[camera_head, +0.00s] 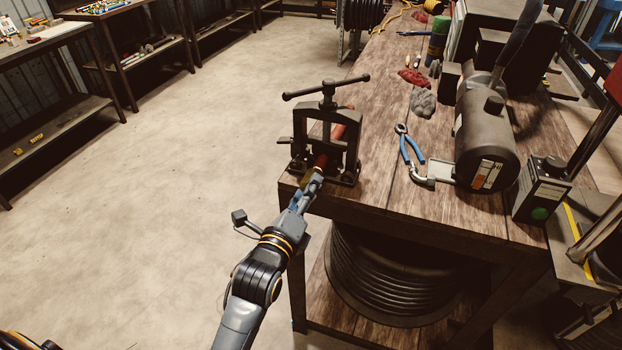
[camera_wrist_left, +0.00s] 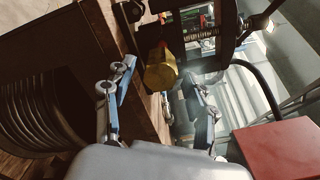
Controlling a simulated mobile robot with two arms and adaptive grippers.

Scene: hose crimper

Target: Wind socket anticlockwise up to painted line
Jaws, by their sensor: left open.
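The brass-yellow socket (camera_head: 307,179) sits on the near end of a red hose (camera_head: 340,126), which passes through a dark vise (camera_head: 328,138) at the bench's left corner. In the left wrist view the socket (camera_wrist_left: 161,72) shows as a faceted end facing me, with some red behind it. My left gripper (camera_head: 306,192) is open just in front of the socket. In the left wrist view its blue-and-grey fingers (camera_wrist_left: 160,92) stand apart on either side of the socket's line, and I see no contact. I cannot make out the painted line. My right gripper is out of view.
Blue-handled pliers (camera_head: 410,148) lie on the wooden bench (camera_head: 385,185) right of the vise, beside a grey machine (camera_head: 485,135). Red and grey rags (camera_head: 423,103) lie farther back. A coiled black hose (camera_head: 385,275) sits beneath. The floor to the left is clear.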

